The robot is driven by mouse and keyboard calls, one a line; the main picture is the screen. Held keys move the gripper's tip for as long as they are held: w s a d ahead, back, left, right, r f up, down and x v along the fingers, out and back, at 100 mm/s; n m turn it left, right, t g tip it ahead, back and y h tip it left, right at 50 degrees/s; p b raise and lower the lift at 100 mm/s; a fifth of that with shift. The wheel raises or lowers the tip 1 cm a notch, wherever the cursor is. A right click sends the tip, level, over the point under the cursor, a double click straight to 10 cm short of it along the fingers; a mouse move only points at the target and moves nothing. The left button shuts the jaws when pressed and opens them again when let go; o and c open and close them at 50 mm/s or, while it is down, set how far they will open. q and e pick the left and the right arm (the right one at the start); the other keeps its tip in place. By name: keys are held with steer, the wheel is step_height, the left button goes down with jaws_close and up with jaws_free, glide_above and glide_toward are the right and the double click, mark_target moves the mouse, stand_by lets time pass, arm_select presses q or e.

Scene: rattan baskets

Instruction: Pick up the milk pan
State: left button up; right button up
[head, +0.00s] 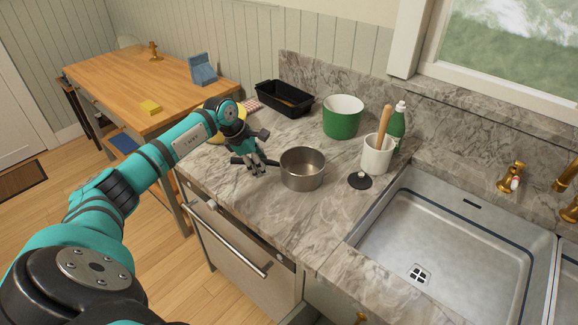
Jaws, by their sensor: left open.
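The milk pan (302,170) is a small round steel pan standing upright on the marble counter. A short dark handle seems to stick out from its left side, toward my gripper. My left gripper (257,171) is just left of the pan, pointing down at the handle with its fingers open. The fingers cover part of the handle, and I cannot tell whether they touch it. My right gripper is not in view.
On the marble counter (225,182), a green pot (343,117), a black loaf tin (284,98), a white crock (376,154) and a green bottle (397,126) stand behind the pan. A black sink stopper (360,181) lies to its right, near the sink (440,240).

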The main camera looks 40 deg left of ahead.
arm_select(q)
jaws_close()
